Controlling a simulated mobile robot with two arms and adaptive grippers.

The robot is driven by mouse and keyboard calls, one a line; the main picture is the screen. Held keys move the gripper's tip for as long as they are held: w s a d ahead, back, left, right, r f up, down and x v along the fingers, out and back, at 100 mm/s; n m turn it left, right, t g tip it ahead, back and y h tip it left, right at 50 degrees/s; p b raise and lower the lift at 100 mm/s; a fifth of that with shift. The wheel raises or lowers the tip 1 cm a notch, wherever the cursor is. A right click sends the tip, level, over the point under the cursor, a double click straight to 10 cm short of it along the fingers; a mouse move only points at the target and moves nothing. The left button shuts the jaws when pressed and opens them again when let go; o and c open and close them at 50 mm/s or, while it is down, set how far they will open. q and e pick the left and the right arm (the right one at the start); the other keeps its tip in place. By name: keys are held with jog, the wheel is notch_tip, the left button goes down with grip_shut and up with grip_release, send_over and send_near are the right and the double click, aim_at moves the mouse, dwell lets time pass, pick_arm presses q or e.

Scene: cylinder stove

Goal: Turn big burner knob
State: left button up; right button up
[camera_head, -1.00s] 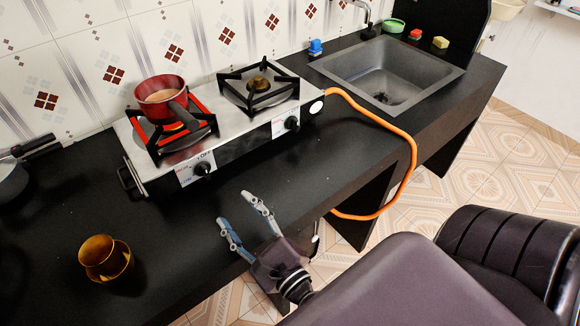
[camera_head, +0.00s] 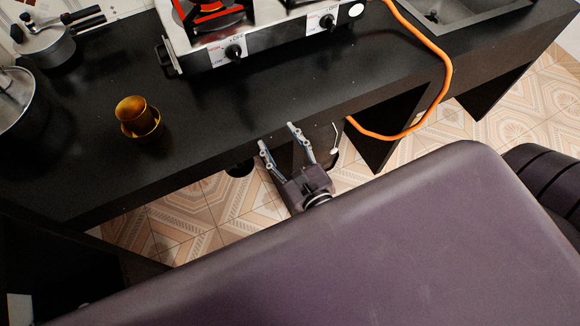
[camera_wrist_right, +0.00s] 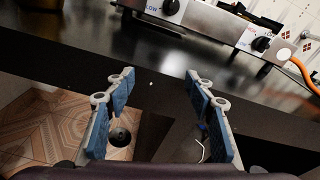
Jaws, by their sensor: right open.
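The silver stove (camera_head: 285,41) stands on the black counter. Which burner is the big one I cannot tell. In the right wrist view the left knob (camera_wrist_right: 170,6) is at the top edge and the right knob (camera_wrist_right: 261,44) is at the upper right. My right gripper (camera_head: 277,136) is open and empty at the counter's front edge, apart from both knobs; its two fingers (camera_wrist_right: 160,78) are spread. My left gripper is out of view.
An amber cup on a saucer (camera_head: 136,116) stands on the counter's left part. An orange hose (camera_head: 440,82) hangs from the stove past the counter edge. The counter (camera_head: 300,85) between stove and gripper is clear.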

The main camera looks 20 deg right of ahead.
notch_tip(320, 180, down, 15)
jog(key=s+d+m+g, duration=0.1)
jog(key=s+m+g, duration=0.2)
jog(key=m, duration=0.4)
jog(key=shift+f, duration=0.15)
jog(key=shift+d, duration=0.1)
jog(key=s+d+f+m+g, duration=0.1)
jog(key=s+f+m+g, duration=0.1)
jog(key=s+f+m, duration=0.35)
jog(key=s+d+f+m+g, duration=0.1)
jog(key=s+f+m+g, duration=0.15)
jog(key=f, duration=0.55)
jog(key=s+d+f+m+g, duration=0.1)
jog(key=s+f+m+g, duration=0.15)
jog(key=f+m, duration=0.35)
jog(key=s+d+f+m+g, duration=0.1)
jog(key=s+f+m+g, duration=0.1)
jog(key=s+f+m, duration=0.5)
jog(key=s+d+f+m+g, duration=0.2)
jog(key=s+f+m, duration=0.5)
jog(key=s, duration=0.8)
jog(key=shift+d+f+m+g+h, duration=0.2)
jog(key=shift+d+m+g+h, duration=0.1)
jog(key=shift+m+g, duration=0.55)
